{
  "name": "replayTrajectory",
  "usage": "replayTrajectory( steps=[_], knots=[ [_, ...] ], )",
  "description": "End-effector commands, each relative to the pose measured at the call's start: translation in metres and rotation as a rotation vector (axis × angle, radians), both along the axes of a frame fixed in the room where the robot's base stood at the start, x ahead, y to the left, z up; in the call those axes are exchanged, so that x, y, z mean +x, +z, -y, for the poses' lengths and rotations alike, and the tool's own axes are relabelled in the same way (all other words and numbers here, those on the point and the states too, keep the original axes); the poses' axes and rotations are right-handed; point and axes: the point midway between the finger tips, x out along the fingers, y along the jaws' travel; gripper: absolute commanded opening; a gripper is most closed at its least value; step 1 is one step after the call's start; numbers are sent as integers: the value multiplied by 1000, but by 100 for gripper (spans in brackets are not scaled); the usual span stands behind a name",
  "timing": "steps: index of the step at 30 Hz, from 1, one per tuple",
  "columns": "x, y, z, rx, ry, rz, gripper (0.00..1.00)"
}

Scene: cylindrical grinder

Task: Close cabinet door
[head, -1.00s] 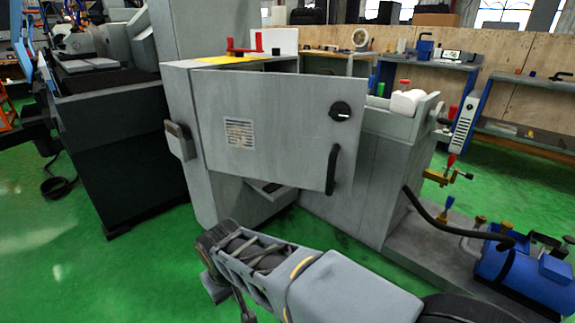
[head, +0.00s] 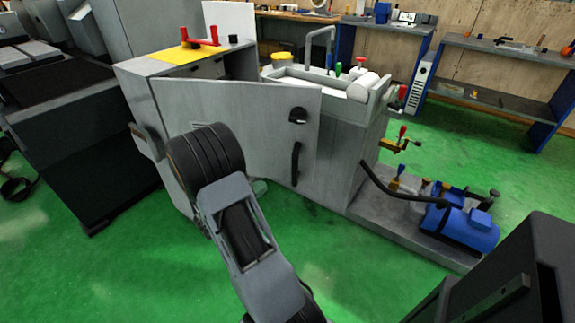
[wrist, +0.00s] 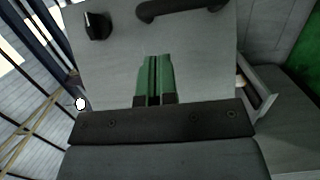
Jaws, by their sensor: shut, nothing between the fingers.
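The grey cabinet door (head: 270,125) stands ajar on the cabinet (head: 135,85), its free edge at the right, swung out from the body. It carries a black round knob (head: 298,115) and a black vertical handle (head: 295,163). In the wrist view the door panel (wrist: 205,65) fills the middle, with the knob (wrist: 97,25) and handle (wrist: 180,9) at the top. My gripper (wrist: 155,58) shows there as two green fingers close together, empty, in front of the bare panel. I cannot tell whether they touch it.
A yellow mat (head: 185,54) with a red fixture lies on the cabinet top. A blue motor (head: 465,225) and hoses stand on a low base at the right. A dark machine (head: 80,125) stands at the left. Green floor is clear in front.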

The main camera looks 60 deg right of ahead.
Motion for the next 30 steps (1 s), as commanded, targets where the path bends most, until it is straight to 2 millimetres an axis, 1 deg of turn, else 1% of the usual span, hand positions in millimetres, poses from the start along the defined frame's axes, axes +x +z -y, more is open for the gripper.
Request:
replayTrajectory(
  steps=[9, 16, 19, 24, 30],
  knots=[
    [-11, -1, 59, 1, -7, 1, 0],
    [-17, -1, 96, 1, -6, -1, 0],
    [-19, -1, 108, 2, -4, 0, 0],
    [-20, -1, 120, 2, -3, -1, 0],
    [-20, 0, 124, 2, -2, -1, 0]
  ],
)
